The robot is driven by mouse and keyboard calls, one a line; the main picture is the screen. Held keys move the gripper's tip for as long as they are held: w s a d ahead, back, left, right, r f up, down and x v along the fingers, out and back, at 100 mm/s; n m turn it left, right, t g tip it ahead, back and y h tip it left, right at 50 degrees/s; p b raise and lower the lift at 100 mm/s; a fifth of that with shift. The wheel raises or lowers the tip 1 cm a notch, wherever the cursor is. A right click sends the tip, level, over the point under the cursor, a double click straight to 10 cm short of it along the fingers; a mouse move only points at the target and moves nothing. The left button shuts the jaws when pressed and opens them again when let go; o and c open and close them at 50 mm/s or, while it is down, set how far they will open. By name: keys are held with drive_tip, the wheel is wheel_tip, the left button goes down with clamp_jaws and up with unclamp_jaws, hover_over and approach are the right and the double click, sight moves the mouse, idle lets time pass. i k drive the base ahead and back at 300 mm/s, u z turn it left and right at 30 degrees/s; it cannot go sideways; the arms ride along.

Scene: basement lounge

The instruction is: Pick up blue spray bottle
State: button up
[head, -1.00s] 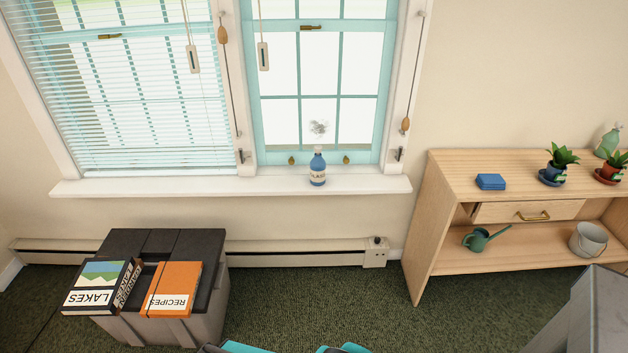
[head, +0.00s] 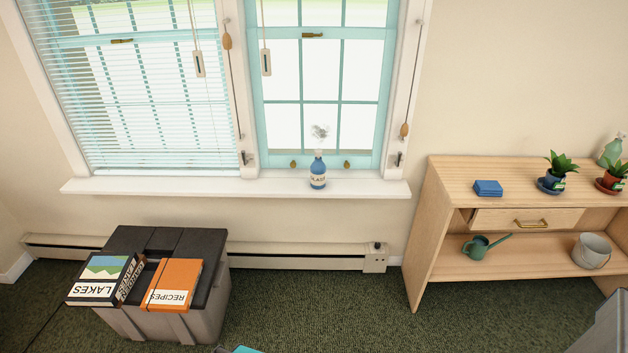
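The blue spray bottle (head: 318,174) stands upright on the white window sill, in front of the right-hand window. It has a pale label with dark letters. A greyish shape shows above its neck against the bright glass, too faint to make out clearly. Nothing touches the bottle from the sides. My gripper cannot be made out in the head view. A small teal sliver shows at the bottom edge, and I cannot tell what it belongs to.
A low heater (head: 300,257) runs along the wall. A wooden shelf unit (head: 455,185) at right holds plants, blue items and a green bottle (head: 612,152). Carpet between them is clear.

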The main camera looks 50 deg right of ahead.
sight(318, 170)
drive_tip(key=z, duration=0.1)
drive_tip(key=i, duration=0.95)
drive_tip(key=u, duration=0.05)
